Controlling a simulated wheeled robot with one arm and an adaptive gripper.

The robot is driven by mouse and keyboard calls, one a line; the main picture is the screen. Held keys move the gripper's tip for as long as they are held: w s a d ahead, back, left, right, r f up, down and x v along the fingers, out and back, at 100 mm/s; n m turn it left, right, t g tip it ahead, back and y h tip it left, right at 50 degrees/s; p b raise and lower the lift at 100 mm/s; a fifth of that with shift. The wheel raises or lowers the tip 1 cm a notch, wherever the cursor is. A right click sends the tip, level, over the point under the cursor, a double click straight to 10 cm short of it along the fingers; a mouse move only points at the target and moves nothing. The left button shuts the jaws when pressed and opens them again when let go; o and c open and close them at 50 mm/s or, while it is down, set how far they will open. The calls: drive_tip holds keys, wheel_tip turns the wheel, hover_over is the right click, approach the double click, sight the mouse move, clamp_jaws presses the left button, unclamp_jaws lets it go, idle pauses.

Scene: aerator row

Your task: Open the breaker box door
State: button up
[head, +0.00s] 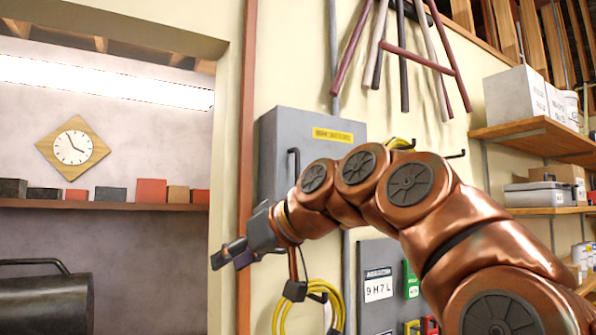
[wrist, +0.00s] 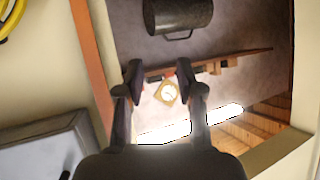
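The breaker box (head: 275,135) is a grey metal box on the cream wall, with a yellow label on its front and a dark upright handle (head: 293,160) near its left edge. Its door appears shut. My arm covers its lower right part. In the wrist view the grey box (wrist: 45,150) shows at the lower left, partly cut off. My gripper (head: 230,254) is below and left of the box, pointing left, clear of the handle. In the wrist view the fingers of my gripper (wrist: 166,80) are apart, with nothing between them.
A reddish upright post (head: 245,170) edges the doorway beside the box. Yellow cable coils (head: 283,312) hang below it, and a grey panel (head: 376,310) is at the lower right. Beyond the opening are a shelf (head: 100,204), a clock (head: 72,147) and a dark drum (head: 45,305).

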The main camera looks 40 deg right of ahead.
drive_tip(key=s+d+r+t, duration=0.2)
drive_tip(key=d+r+t, duration=0.1)
drive_tip(key=d+r, duration=0.6)
drive_tip(key=t+h+b, duration=0.1)
drive_tip(key=t+h, duration=0.1)
drive_tip(key=t, duration=0.1)
approach(298, 166)
drive_tip(key=w, duration=0.3)
drive_tip(key=shift+m, duration=0.4)
drive_tip(key=shift+w+a+p, duration=0.2)
drive_tip(key=shift+w+p, duration=0.25)
drive_tip(key=shift+w, duration=1.4)
drive_tip(key=shift+w+a+p, duration=0.2)
drive_tip(key=shift+w+p, duration=0.2)
drive_tip(key=shift+w, duration=1.45)
clamp_jaws()
